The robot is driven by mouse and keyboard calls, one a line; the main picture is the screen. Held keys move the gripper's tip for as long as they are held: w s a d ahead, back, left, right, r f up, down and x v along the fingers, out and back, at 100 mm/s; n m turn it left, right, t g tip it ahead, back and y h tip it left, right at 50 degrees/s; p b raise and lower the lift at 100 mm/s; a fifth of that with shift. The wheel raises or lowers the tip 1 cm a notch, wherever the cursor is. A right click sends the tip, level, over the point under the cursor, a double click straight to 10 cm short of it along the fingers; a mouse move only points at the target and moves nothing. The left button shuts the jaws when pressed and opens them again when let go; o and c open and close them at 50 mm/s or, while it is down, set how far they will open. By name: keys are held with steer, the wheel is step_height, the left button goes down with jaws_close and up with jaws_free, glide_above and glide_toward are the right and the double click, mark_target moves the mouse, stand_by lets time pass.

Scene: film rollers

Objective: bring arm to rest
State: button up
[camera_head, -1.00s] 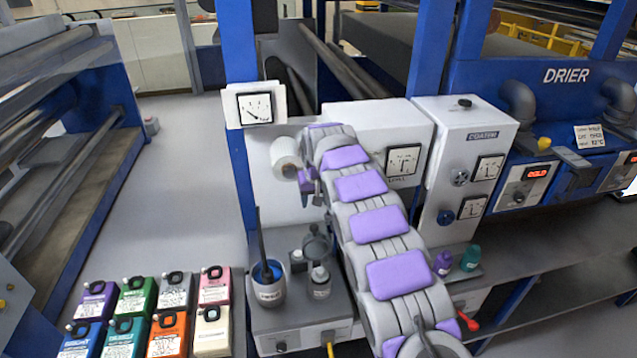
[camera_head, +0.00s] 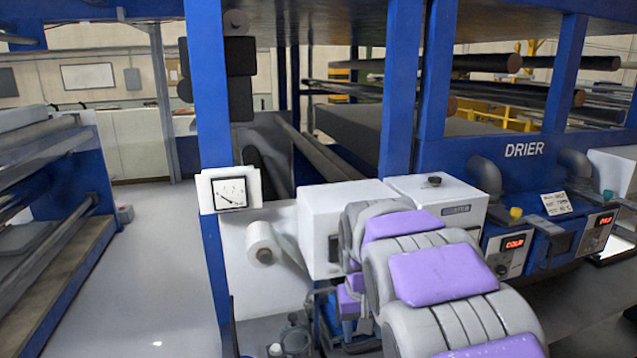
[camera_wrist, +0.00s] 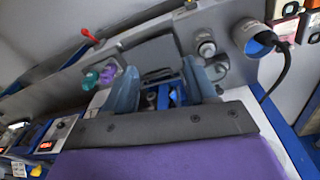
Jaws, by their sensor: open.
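My arm, grey with purple pads, rises from the bottom right of the head view and bends in front of the white coater boxes. My gripper (camera_wrist: 163,88) shows in the wrist view as two blue-grey fingers spread apart. I see nothing held between them; blue and dark parts of the bench equipment show through the gap. In the head view the fingers are mostly hidden behind the arm, low beside the bench.
A white roll (camera_head: 262,243) and a dial gauge (camera_head: 230,193) are near the blue post. The drier (camera_head: 524,151) stands right. Floor (camera_head: 150,270) is clear at left.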

steer(key=s+d+f+g+b, duration=0.1)
steer(key=s+f, duration=0.1)
steer(key=s, duration=0.9)
steer(key=s+d+f+b, duration=0.1)
steer(key=s+d+f, duration=0.1)
steer(key=s, duration=1)
steer(key=s+d+f+g+b, duration=0.1)
steer(key=s+f, duration=0.3)
steer(key=s, duration=0.8)
steer(key=shift+d+m+g+y+b, duration=0.3)
steer(key=shift+d+m+b, duration=0.15)
steer(key=shift+b, duration=0.1)
